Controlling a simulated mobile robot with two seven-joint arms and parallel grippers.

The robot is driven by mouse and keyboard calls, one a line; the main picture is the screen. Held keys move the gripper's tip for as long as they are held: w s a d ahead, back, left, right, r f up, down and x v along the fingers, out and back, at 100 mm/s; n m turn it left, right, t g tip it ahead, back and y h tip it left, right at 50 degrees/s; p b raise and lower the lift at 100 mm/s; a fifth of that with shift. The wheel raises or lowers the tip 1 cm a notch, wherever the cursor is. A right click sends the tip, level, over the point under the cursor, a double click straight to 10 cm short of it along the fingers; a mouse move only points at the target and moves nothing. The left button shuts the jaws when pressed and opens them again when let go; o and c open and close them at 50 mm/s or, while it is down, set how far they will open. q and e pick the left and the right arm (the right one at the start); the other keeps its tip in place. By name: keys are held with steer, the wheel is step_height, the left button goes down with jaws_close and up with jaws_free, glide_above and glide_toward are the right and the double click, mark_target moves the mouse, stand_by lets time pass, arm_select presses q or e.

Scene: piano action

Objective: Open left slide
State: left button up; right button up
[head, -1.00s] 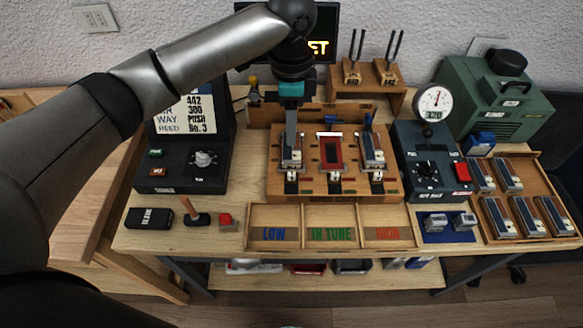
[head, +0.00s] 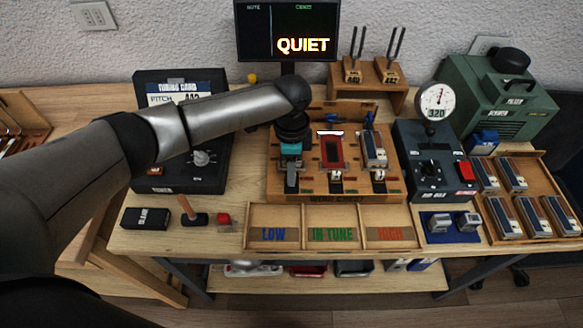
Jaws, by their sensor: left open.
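The wooden wind chest (head: 320,197) stands mid-table with three places side by side. The middle place has a red-framed dark panel (head: 332,150) with a white-tipped slide (head: 336,176) at its front. The right place bears a metal reed block (head: 374,150) with another slide (head: 378,175) below it. My left gripper (head: 291,186) points down over the left place, jaws open, near the chest's front. It hides the left slide and most of the block there, so I cannot tell whether it touches them. My right gripper is out of view.
A screen (head: 288,30) reads QUIET. A dark tuning box (head: 180,140) stands left, partly behind my arm. A gauge box (head: 430,150) stands close right of the chest. A sorting tray (head: 332,209) lies in front. A tray with several reed blocks (head: 510,235) is far right.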

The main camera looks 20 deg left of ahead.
arm_select(q)
steer(key=shift+c, duration=0.4)
jaws_close()
stand_by(1.0)
